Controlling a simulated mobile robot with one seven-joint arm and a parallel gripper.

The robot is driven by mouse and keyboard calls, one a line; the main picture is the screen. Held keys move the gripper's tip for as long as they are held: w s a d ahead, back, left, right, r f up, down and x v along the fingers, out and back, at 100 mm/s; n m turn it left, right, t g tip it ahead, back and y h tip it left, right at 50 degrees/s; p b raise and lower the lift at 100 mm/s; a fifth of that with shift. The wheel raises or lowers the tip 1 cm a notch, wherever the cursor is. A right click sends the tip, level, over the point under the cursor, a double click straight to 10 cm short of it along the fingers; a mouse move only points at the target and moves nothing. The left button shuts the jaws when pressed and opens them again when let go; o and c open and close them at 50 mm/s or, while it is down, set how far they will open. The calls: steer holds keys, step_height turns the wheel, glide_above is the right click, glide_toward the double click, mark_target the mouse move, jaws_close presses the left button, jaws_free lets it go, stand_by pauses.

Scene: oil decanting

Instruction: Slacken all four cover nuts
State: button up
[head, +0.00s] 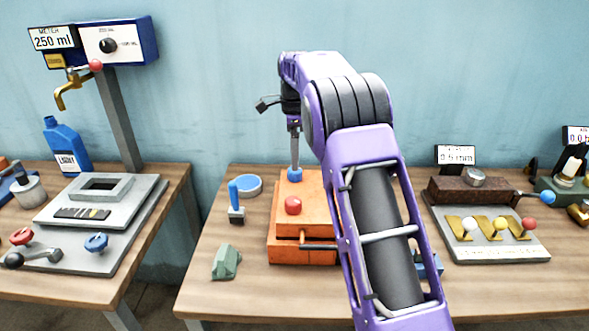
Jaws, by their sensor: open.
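An orange block-shaped housing (283,252) with a cover stands on the middle table. A red round knob (292,206) sits on its top near the front. A blue round piece (294,175) sits on its top near the back. My gripper (294,166) points straight down just above the blue piece. Its jaws are open; whether they touch the blue piece is too small to tell. My purple arm covers the right side of the housing, so I cannot see all four cover nuts or tell which pieces are nuts.
Left of the housing are a blue round dish (248,185), a blue-handled tool (236,205) and a green block (226,262). A gauge stand with coloured knobs (487,225) is at the right. A blue jug (66,148) and metal plates stand on the left table, across a gap.

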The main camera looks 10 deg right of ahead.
mark_target(295, 174)
steer(key=shift+f, duration=2)
jaws_close()
